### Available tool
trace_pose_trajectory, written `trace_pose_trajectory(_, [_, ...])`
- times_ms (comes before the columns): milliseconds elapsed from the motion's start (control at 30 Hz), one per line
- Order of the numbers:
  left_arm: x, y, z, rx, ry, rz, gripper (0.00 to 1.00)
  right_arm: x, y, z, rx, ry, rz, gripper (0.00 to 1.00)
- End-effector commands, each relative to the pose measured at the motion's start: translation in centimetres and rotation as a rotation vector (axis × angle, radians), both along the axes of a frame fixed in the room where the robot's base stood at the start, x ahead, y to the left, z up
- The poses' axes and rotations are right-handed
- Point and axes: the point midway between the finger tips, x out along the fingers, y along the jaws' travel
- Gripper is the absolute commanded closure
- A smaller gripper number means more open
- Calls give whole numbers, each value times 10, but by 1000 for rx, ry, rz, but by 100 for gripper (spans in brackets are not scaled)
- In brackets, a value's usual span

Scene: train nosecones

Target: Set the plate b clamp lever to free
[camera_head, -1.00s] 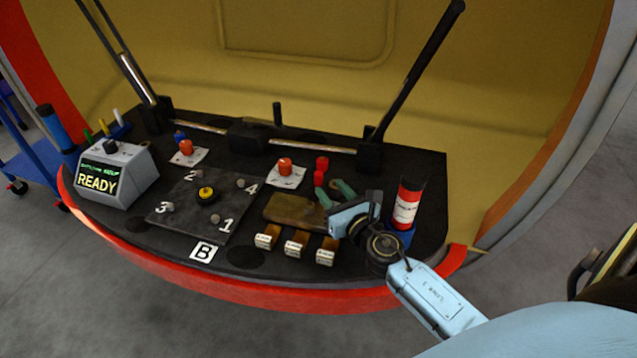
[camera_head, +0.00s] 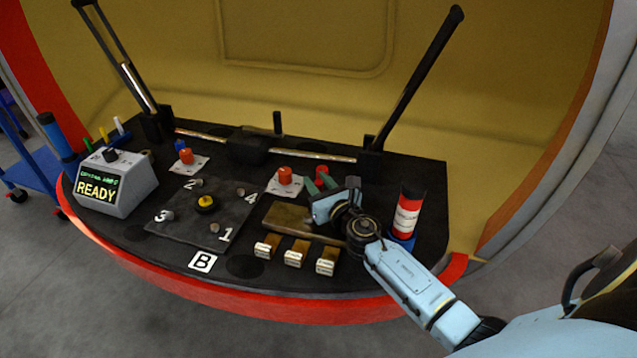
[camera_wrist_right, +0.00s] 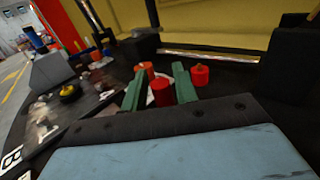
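Plate B (camera_head: 180,222) is a dark square plate with corner numbers 1 to 4, a yellow-topped black knob (camera_head: 204,202) at its centre and a "B" label (camera_head: 203,262) in front. I cannot tell which part is its clamp lever. An orange-red knob on a white card (camera_head: 284,176) stands right of the plate. My right gripper (camera_head: 318,185) is right of that card, its green fingers pointing away. In the right wrist view the fingers (camera_wrist_right: 158,88) are apart, with a red cylinder (camera_wrist_right: 161,93) showing in the gap; contact cannot be told. My left gripper is not in view.
A second red knob on a card (camera_head: 187,157) stands behind the plate. A "READY" box (camera_head: 115,182) is at left.

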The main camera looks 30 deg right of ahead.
Motion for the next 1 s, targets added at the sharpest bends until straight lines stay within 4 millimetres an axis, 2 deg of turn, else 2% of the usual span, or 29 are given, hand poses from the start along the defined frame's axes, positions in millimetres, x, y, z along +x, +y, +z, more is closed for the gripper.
trace_pose_trajectory(33, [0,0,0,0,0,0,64,0,0,0,0,0,0,78])
trace_pose_trajectory(200, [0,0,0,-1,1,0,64,0,0,0,0,0,0,100])
trace_pose_trajectory(667, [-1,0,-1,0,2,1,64,-2,-1,0,1,1,-36,100])
trace_pose_trajectory(833, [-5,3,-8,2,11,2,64,-8,-4,0,4,3,-120,100])
trace_pose_trajectory(1000, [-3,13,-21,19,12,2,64,-16,-9,0,6,3,-254,100])
